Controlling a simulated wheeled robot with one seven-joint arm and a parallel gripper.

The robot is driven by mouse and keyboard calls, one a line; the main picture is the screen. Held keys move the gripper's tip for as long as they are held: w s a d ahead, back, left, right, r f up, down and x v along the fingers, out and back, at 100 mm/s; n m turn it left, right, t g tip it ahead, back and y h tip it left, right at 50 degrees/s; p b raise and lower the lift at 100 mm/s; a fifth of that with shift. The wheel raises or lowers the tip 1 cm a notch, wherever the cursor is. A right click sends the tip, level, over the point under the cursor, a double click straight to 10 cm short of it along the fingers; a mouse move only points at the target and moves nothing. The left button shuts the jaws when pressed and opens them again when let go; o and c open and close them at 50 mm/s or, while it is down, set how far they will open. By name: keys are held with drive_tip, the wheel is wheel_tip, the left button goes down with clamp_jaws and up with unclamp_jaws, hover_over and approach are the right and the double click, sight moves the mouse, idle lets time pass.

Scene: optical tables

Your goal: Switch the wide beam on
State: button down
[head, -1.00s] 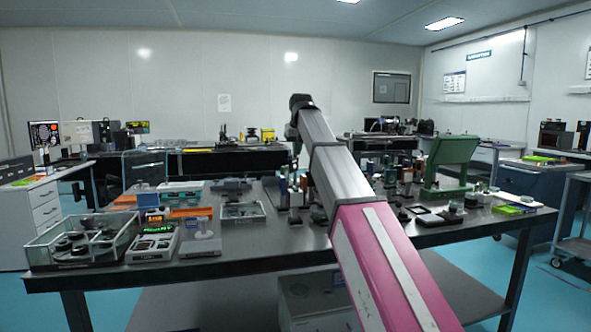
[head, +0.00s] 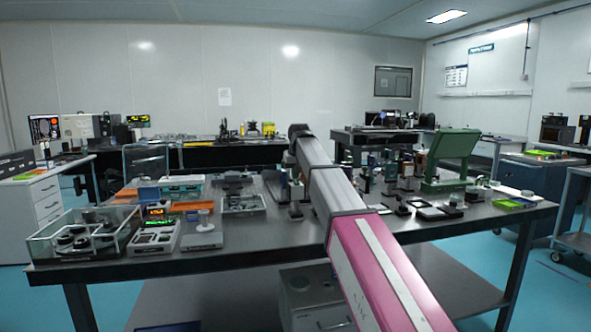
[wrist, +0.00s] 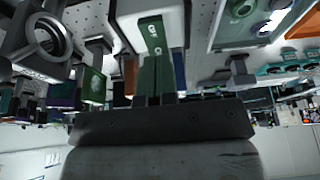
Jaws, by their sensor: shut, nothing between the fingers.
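I cannot make out which device or switch belongs to the wide beam. My gripper (wrist: 153,62) shows in the wrist view as narrow green fingers, closed together with nothing between them. The fingers point at a white box-shaped device (wrist: 182,24) with green, lettered marking in front of it. I cannot tell whether they touch it. In the head view my arm reaches over the optical table (head: 250,250), and its far end bends down among the optics. The gripper is hidden there behind my arm.
Mounted optics crowd the gripper, including a dark ring mount (wrist: 48,36) in the wrist view. On the table are a clear glass box (head: 60,240), an instrument with a green display (head: 155,235) and a green device (head: 452,155) at right.

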idle(0.3)
drive_tip(key=shift+w+f, duration=0.1)
drive_tip(key=shift+f, duration=0.25)
drive_tip(key=shift+s, duration=0.2)
drive_tip(key=shift+s+d, duration=0.2)
drive_tip(key=shift+s, duration=0.4)
drive_tip(key=shift+r, duration=0.2)
drive_tip(key=shift+w+r, duration=0.1)
drive_tip(key=shift+r, duration=0.1)
drive_tip(key=v, duration=1.3)
drive_tip(key=shift+w+r, duration=0.15)
drive_tip(key=shift+r, duration=0.15)
